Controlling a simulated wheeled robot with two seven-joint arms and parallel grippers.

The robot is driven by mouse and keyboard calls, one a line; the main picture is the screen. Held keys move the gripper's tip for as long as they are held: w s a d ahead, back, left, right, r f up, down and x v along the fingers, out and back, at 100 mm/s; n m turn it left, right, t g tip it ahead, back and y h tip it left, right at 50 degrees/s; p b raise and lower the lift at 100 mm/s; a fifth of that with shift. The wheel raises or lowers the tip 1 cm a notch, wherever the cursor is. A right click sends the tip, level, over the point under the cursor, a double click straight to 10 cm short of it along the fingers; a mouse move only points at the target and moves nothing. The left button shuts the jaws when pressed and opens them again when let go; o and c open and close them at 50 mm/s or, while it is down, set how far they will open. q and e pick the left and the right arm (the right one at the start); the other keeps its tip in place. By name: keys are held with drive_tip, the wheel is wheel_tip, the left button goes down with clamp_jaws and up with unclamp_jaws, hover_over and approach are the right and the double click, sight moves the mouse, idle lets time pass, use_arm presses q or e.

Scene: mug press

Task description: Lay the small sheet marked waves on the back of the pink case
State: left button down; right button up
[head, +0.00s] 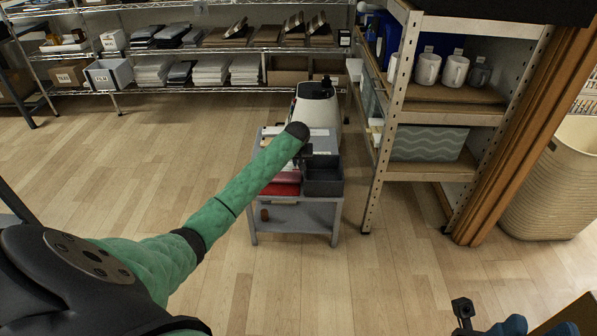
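My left arm reaches over a small grey cart (293,216). My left gripper (306,152) is a dark shape at its end, mostly hidden by the arm, so its opening does not show. A pink-red item (288,177) and a red one (280,189) lie on the cart under the arm. I cannot tell whether either is the pink case. The small sheet marked waves cannot be made out. My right gripper (463,309) shows only in part, dark, at the bottom right edge, away from the cart. Its fingers are not clear.
A dark open bin (323,176) sits on the cart's right side. A white machine (315,104) stands behind. A shelf unit with white mugs (428,69) and a patterned box (430,144) is close on the right. A woven basket (555,190) stands further right. Floor in front is clear.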

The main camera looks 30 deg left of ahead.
sight(299, 176)
use_arm(q)
drive_tip(key=shift+w+f, duration=0.3)
drive_tip(key=shift+f, duration=0.1)
wheel_tip(299, 176, down, 4)
drive_tip(key=shift+r+b, duration=0.15)
drive_tip(key=shift+b, duration=0.5)
drive_tip(key=c, duration=1.8)
unclamp_jaws()
